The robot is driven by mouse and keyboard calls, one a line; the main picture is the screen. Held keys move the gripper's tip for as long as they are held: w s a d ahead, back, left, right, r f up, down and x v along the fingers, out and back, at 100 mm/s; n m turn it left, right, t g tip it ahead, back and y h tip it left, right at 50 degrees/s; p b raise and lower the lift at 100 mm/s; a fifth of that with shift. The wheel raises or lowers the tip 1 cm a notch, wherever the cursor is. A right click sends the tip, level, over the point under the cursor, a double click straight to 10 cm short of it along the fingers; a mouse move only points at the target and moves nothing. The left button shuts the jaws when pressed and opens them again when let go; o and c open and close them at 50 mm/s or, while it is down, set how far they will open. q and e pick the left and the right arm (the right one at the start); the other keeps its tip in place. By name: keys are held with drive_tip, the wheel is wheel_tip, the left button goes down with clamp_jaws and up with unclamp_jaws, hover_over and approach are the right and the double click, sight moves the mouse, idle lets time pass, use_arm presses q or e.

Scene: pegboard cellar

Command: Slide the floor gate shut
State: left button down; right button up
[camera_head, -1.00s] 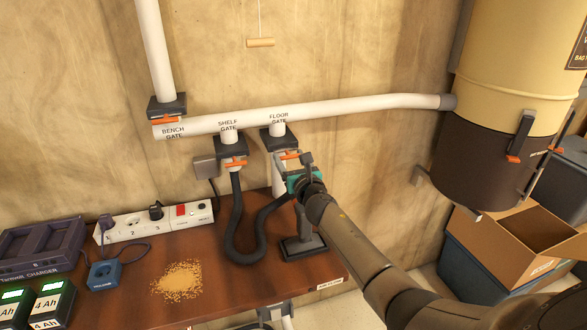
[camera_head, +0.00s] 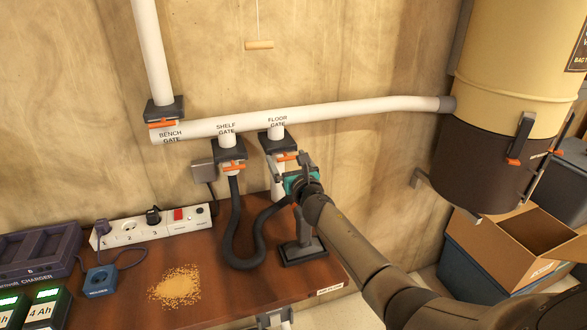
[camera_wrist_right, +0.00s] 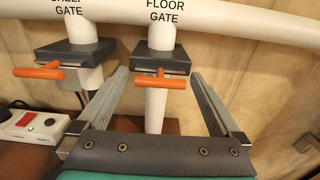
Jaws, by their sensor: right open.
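The floor gate (camera_head: 278,141) is a dark block under the white pipe, with an orange handle (camera_head: 287,157) on its front. In the right wrist view the floor gate (camera_wrist_right: 150,58) is upper middle, under its label, and its orange T-shaped handle (camera_wrist_right: 160,81) shows between my two fingers. My right gripper (camera_head: 291,166) is open and empty just in front of this handle. The fingers (camera_wrist_right: 159,80) stand to either side of the handle, with space on both sides. How far out the gate's slide stands is hard to tell. My left gripper is not in view.
The shelf gate (camera_head: 229,150) hangs close left, with its own orange handle (camera_wrist_right: 38,72). The bench gate (camera_head: 164,108) is farther left. A dark hose (camera_head: 236,225) loops below. A collector drum (camera_head: 490,160) stands right. The workbench (camera_head: 225,290) carries a power strip and sawdust.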

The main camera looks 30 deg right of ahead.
drive_tip(key=p+v, duration=0.2)
drive_tip(key=v, duration=1.3)
drive_tip(key=shift+d+f, duration=0.1)
drive_tip(key=shift+d, duration=0.05)
